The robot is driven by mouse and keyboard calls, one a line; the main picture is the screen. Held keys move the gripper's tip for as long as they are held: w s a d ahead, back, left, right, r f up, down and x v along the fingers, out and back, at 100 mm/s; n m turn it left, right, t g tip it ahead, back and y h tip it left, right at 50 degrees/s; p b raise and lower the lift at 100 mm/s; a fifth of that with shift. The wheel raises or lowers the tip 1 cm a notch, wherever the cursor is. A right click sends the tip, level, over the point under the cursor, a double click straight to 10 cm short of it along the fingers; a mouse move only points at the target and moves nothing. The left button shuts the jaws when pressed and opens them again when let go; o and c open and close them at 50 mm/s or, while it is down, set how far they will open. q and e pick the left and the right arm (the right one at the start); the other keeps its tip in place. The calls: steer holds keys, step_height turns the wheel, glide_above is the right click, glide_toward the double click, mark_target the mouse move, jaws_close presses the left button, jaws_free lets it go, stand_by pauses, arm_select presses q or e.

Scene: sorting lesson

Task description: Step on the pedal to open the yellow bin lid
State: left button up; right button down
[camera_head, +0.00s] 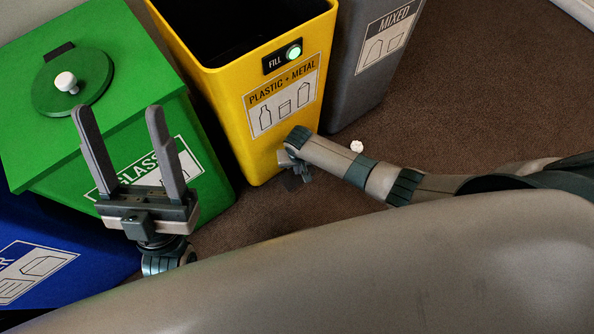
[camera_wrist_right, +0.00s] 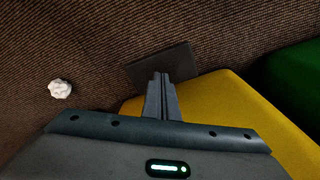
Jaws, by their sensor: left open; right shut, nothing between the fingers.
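The yellow bin (camera_head: 240,110) is labelled plastic + metal. Its top is open onto a dark inside, and no lid over it shows. In the right wrist view its yellow wall (camera_wrist_right: 240,110) lies beside a dark flat pedal (camera_wrist_right: 178,60). My right gripper (camera_wrist_right: 161,76) is shut and empty, its fingertips over the pedal's near edge; whether they press on it I cannot tell. In the head view the right gripper (camera_head: 301,174) is low at the bin's front foot, partly hidden by its wrist. My left gripper (camera_head: 132,122) is open and empty in front of the green bin.
The green glass bin (camera_head: 135,80), with a round lid and white knob, stands left of the yellow one. A blue bin (camera_head: 60,235) is further left, a grey mixed bin (camera_head: 365,55) right. A white crumpled ball (camera_head: 357,146) lies on the brown carpet. Carpet at right is clear.

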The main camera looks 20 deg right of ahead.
steer(key=shift+r+p, duration=0.75)
steer(key=shift+r, duration=0.05)
steer(key=shift+r+p, duration=0.4)
steer(key=shift+p, duration=0.1)
arm_select(q)
steer(key=d+f+g+y, duration=0.1)
steer(key=d+f+g, duration=0.2)
steer(key=f+g, duration=0.1)
steer(key=shift+w+d+f, duration=0.15)
steer(key=shift+w+f, duration=0.15)
steer(key=shift+f, duration=0.3)
